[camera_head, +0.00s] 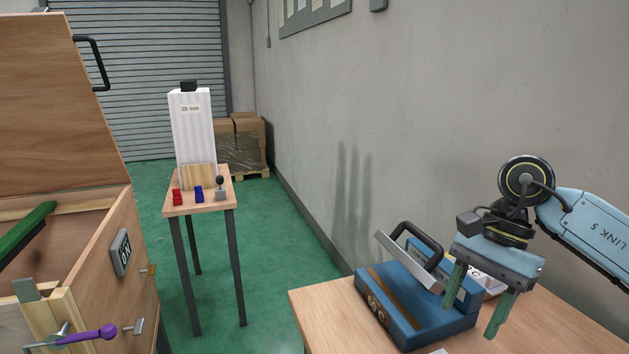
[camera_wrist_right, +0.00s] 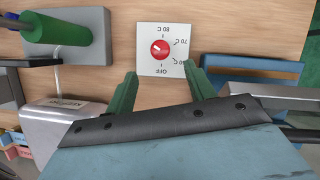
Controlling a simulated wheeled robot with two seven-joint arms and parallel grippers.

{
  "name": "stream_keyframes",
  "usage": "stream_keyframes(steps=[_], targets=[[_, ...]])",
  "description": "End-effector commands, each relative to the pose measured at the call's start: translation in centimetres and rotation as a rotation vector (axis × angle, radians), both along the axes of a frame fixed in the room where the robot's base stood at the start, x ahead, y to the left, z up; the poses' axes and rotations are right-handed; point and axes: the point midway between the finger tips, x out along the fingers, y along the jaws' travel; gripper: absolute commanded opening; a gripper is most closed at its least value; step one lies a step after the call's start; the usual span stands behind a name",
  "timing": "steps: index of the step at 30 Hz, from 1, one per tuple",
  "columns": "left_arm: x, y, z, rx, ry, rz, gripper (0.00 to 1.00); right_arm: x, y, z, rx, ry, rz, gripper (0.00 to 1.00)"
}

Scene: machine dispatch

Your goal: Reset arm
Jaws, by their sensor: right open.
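My right gripper (camera_head: 470,316) is in the lower right of the head view, with two green fingers pointing down. Its fingers are apart, with nothing seen between them. It hangs at the right side of a blue box marked "60 C" (camera_head: 428,318), above the wooden table; I cannot tell whether it touches the box. The fingers appear apart from the knob. My left gripper is out of view.
The wooden table (camera_head: 330,308) fills the lower right, against the grey wall. A wooden chest (camera_head: 112,215) with a raised lid stands at the left. A small table (camera_head: 200,208) holds a white column (camera_head: 192,130) and small coloured items. Green floor lies between.

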Motion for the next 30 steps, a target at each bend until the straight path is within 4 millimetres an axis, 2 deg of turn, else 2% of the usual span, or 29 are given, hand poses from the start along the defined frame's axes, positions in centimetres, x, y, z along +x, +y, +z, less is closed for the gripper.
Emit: stream_keyframes(steps=[1,7,9,27,30], targets=[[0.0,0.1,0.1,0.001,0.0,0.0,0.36,0.3,-0.3,1.1,0.002,-0.004,-0.002,0.54],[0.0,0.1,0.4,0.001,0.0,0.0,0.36,1.1,-1.6,4.9,0.001,-0.004,-0.002,0.54],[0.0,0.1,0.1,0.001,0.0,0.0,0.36,0.5,-0.9,2.6,-0.001,0.005,0.002,0.54],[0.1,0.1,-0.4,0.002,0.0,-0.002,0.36,-2.1,2.9,-8.5,0.0,0.005,-0.001,0.54],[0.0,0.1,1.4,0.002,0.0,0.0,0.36,-2.1,2.7,-7.7,0.0,0.001,-0.096,0.54]])
